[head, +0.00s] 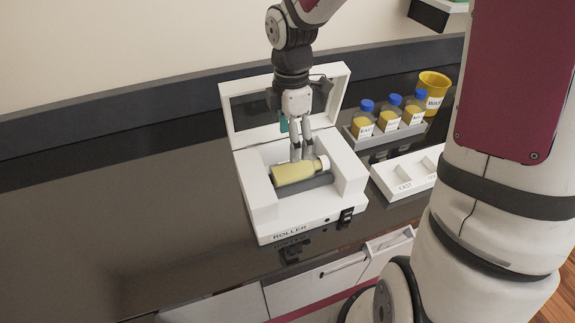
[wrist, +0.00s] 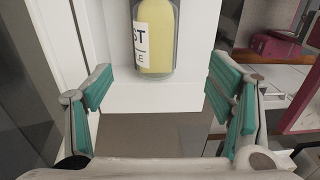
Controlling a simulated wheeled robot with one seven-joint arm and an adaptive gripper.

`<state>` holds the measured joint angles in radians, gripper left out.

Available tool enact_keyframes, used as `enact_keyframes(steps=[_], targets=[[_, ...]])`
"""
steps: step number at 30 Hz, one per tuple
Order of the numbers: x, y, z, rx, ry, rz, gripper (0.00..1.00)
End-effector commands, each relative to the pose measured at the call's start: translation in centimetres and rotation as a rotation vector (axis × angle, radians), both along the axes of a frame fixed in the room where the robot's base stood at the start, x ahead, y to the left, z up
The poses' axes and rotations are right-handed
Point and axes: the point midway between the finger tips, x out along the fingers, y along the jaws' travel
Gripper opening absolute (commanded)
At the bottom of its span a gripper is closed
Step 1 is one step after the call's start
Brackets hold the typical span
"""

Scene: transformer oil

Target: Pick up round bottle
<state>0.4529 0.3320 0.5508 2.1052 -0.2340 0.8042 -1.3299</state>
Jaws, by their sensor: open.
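The round bottle (head: 290,174) is yellow with a white cap and lies on its side in the open white box marked ROLLER (head: 290,225). In the wrist view the bottle (wrist: 160,38) shows at the top centre, with a white label ending in "ST"; its upper end is cut off. My gripper (head: 301,157) points down over the box and overlaps the bottle in the head view. In the wrist view its two teal-padded fingers (wrist: 160,86) are wide apart with nothing between them. I cannot tell the exact height between fingertips and bottle.
The roller's raised lid (head: 340,78) stands behind my gripper. To the right are a rack (head: 376,140) of three blue-capped bottles, a yellow waste cup (head: 434,84) and a white labelled tray (head: 400,181). The dark counter (head: 120,205) is clear on the left.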

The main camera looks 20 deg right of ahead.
Motion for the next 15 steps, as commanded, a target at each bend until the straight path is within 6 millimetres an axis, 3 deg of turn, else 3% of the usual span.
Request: enact_keyframes(steps=[6,15], targets=[[-0.2,0.0,-4.2,0.0,0.004,0.0,0.75],[-0.2,-0.1,-6.5,0.0,0.002,-0.001,0.75]])
